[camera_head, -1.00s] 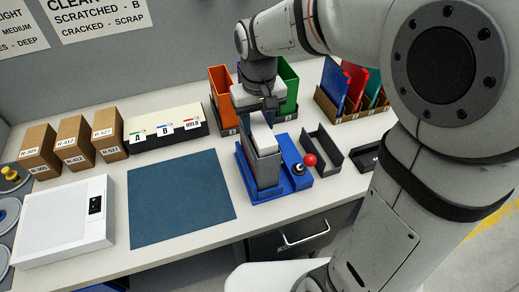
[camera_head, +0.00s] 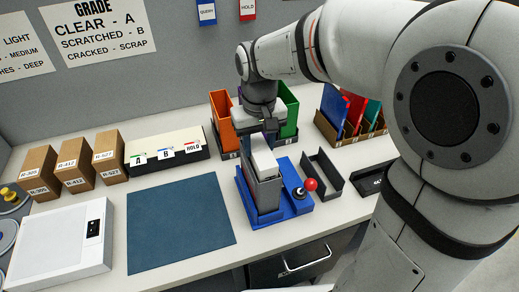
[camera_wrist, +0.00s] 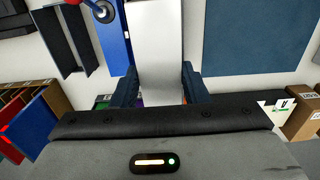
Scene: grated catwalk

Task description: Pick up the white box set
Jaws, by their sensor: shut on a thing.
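The white box set (camera_head: 264,162) stands upright in the blue fixture (camera_head: 298,206) on the bench. Its upper part is white and its lower part looks grey. My gripper (camera_head: 265,133) points down from above, with its fingers at the top of the box. In the wrist view, the white face of the box (camera_wrist: 155,35) lies between the two dark blue fingers of my gripper (camera_wrist: 160,85), which is shut on it. The fixture hides the bottom of the box, so I cannot tell whether it touches the base.
A red-knobbed lever (camera_head: 310,184) rises from the fixture's right side. A dark open tray (camera_head: 322,175) stands to its right. Orange (camera_head: 220,122) and green (camera_head: 289,112) bins stand behind. A blue mat (camera_head: 180,222) leaves clear room on the left.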

